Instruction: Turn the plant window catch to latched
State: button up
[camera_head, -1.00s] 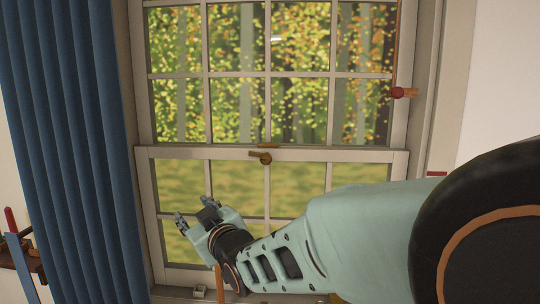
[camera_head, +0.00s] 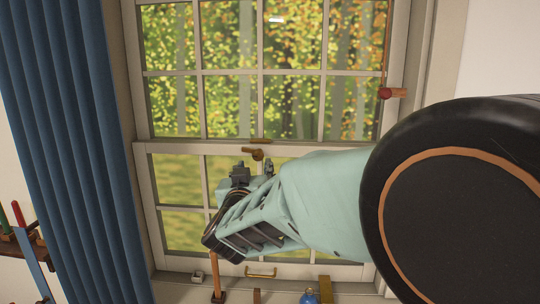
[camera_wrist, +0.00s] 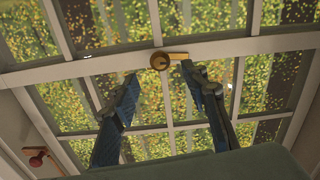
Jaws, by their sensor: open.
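The window catch (camera_head: 257,154) is a small brown-gold piece on the rail where the two sashes meet. In the wrist view the catch (camera_wrist: 160,61) shows a round hub with a short lever pointing right along the rail. In the head view this lever points left. My gripper (camera_head: 254,170) is just below the catch in the head view, its jaws apart. In the wrist view my gripper (camera_wrist: 159,78) has one blue-grey finger on each side, with the hub between and just beyond the tips. Nothing is held, and no contact shows.
A blue curtain (camera_head: 80,150) hangs on the left. A red knob (camera_head: 385,93) is on the right of the window frame. The sill holds a blue bottle (camera_head: 309,297) and small items. A shelf (camera_head: 22,243) with coloured things stands at lower left.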

aim_at(258, 157)
jog(key=w+p, duration=0.1)
jog(key=w, duration=0.7)
jog(key=shift+w+d+p, duration=0.15)
jog(key=shift+p, duration=0.15)
jog(key=shift+c, duration=0.6)
grip_shut()
